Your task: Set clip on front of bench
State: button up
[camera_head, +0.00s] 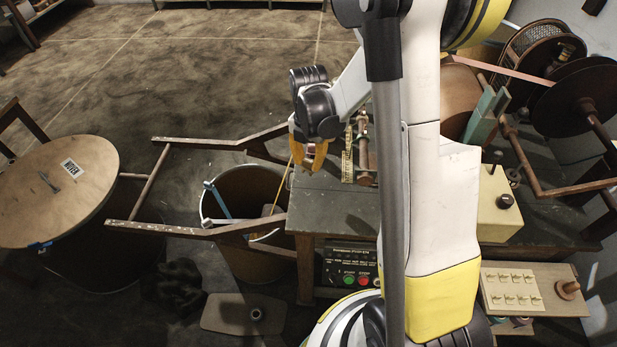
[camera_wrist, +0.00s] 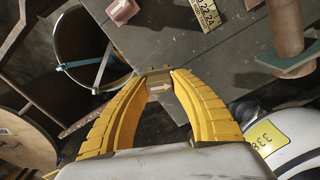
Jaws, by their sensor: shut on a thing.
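My gripper (camera_head: 308,160) is over the left end of the dark grey-green bench (camera_head: 330,212). In the wrist view, its yellow fingers (camera_wrist: 160,76) close at the tips on a small brown clip (camera_wrist: 160,86) with a pale arrow mark. The clip is at the bench's edge in that view, with the bench top (camera_wrist: 190,58) just beyond it. I cannot tell whether the clip touches the bench.
A pink block (camera_wrist: 122,11) and a numbered scale plate (camera_wrist: 206,13) are on the bench top. An open drum (camera_head: 240,187) and wooden rails (camera_head: 190,230) stand to the left.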

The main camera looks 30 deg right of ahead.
aim_at(308, 167)
jog(key=shift+f+b, duration=0.7)
jog(key=shift+f, duration=1.65)
jog(key=shift+f, duration=0.2)
jog(key=o, duration=0.9)
jog(key=shift+r, duration=0.1)
